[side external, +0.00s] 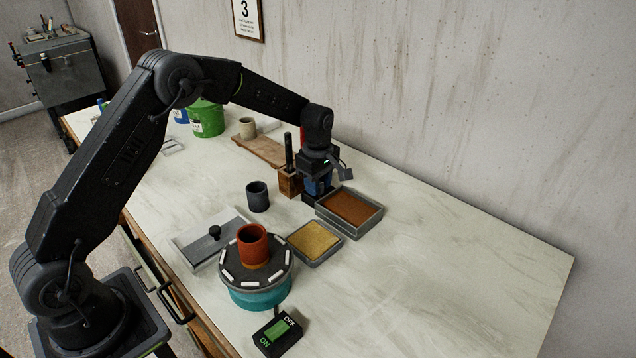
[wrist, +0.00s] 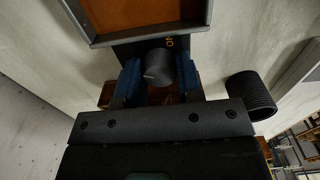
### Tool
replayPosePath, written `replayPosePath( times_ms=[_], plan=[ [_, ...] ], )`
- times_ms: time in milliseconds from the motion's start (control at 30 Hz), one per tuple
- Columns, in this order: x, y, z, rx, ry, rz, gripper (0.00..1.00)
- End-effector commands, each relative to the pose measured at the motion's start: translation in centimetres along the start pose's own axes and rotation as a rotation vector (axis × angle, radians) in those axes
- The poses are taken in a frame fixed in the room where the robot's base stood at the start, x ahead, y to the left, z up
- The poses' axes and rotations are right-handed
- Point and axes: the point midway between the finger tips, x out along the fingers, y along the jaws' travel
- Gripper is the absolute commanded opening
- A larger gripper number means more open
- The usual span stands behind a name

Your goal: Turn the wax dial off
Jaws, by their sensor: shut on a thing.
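The wax dial (wrist: 158,68) is a dark grey round knob on a dark panel with pale lettering, partly seen, that seems to read ON upside down. My gripper (wrist: 158,80) has its two blue fingertips on either side of the dial and is shut on it. The dial's pointer direction cannot be made out. In the side external view, my gripper (side external: 318,188) points down at the left end of the wax pan (side external: 347,230), a grey tray of brown-orange wax. The fingers hide the dial there. The pan also shows in the wrist view (wrist: 100,42).
A wooden block (side external: 290,182) with an upright dark tool stands close left of my gripper. A dark ribbed cup (side external: 257,197) is nearby. A sponge tray (side external: 316,260), a turntable (side external: 262,295) with a red-brown pot and an ON/OFF switch (side external: 278,336) are nearer. The right tabletop is clear.

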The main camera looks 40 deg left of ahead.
Motion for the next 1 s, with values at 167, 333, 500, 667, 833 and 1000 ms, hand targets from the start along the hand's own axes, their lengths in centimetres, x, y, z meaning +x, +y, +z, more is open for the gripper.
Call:
replayPosePath(
  times_ms=[167, 333, 500, 667, 833, 1000],
  plan=[
    [-0.04, 0.02, 0.01, -0.029, 0.0, 0.0, 0.1],
    [-0.03, 0.02, 0.04, -0.188, -0.001, -0.001, 0.1],
    [-0.03, 0.03, 0.05, -0.34, -0.001, -0.001, 0.1],
    [-0.04, 0.03, 0.06, -0.394, -0.001, -0.001, 0.1],
    [-0.04, 0.03, 0.07, -0.396, -0.001, -0.001, 0.1],
    [-0.04, 0.03, 0.07, -0.395, -0.001, 0.0, 0.41]
  ],
)
